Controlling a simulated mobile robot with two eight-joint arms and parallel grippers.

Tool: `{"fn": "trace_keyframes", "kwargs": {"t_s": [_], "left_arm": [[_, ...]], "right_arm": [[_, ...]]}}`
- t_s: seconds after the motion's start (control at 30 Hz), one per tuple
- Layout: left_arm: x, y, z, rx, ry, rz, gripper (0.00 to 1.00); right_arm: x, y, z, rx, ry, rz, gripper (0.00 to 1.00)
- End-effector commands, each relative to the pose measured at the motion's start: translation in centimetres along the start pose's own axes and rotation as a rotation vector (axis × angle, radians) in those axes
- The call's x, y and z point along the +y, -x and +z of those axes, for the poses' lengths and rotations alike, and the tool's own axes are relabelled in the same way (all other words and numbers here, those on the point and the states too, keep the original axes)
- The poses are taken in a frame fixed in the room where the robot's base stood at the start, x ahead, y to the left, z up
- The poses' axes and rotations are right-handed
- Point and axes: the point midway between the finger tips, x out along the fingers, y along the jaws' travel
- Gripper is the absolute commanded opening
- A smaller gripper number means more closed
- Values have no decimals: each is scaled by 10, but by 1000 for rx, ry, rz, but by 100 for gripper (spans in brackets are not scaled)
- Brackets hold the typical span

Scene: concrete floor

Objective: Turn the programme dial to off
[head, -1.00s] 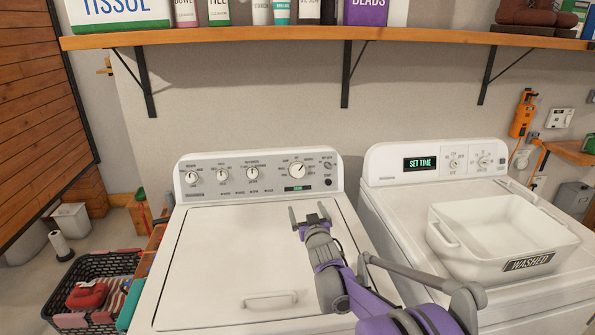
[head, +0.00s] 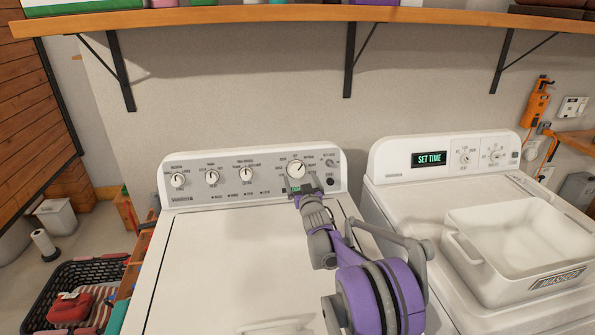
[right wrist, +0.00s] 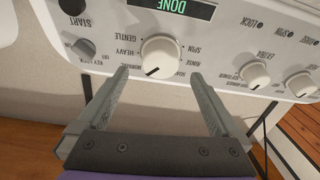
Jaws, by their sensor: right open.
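The programme dial is the large white knob (head: 296,169) at the right of the left machine's control panel (head: 225,190). Its dark pointer mark aims to the upper right in the head view. In the right wrist view, which is upside down, the dial (right wrist: 160,57) has labels such as GENTLE, HEAVY and SPIN around it. My right gripper (head: 301,184) is open just in front of the panel, below the dial. In the wrist view its fingertips lie on either side of the dial, with visible gaps. No contact shows. My left gripper is out of view.
A display reading DONE (right wrist: 174,8) sits by the dial, with a START button (right wrist: 73,6) nearby. Smaller knobs (head: 246,174) line the panel's left. A second machine (head: 400,195) with a white tub (head: 470,255) stands at the right. A shelf (head: 300,14) runs above.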

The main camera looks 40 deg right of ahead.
Motion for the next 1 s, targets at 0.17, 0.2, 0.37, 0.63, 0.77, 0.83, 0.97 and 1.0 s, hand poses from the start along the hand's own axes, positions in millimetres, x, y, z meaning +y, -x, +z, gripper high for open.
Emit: {"fn": "trace_keyframes", "kwargs": {"t_s": [0.17, 0.2, 0.37, 0.63, 0.77, 0.83, 0.97, 1.0], "left_arm": [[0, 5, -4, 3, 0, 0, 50], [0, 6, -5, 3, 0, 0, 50], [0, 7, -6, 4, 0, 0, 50], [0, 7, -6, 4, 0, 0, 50], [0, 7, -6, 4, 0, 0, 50], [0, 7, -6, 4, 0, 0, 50], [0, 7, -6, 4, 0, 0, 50], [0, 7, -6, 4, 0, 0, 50]], "right_arm": [[0, -32, -1, 0, -1, 0, 100], [0, -37, -1, 0, -1, 0, 100], [0, -49, -1, 0, -1, 0, 100], [0, -52, 0, -1, -1, 0, 100], [0, -51, 0, -1, -1, 0, 87], [0, -51, 0, -1, -1, 0, 75], [0, -51, 0, -1, -1, 0, 51], [0, -51, 0, -1, -1, 0, 44]]}}
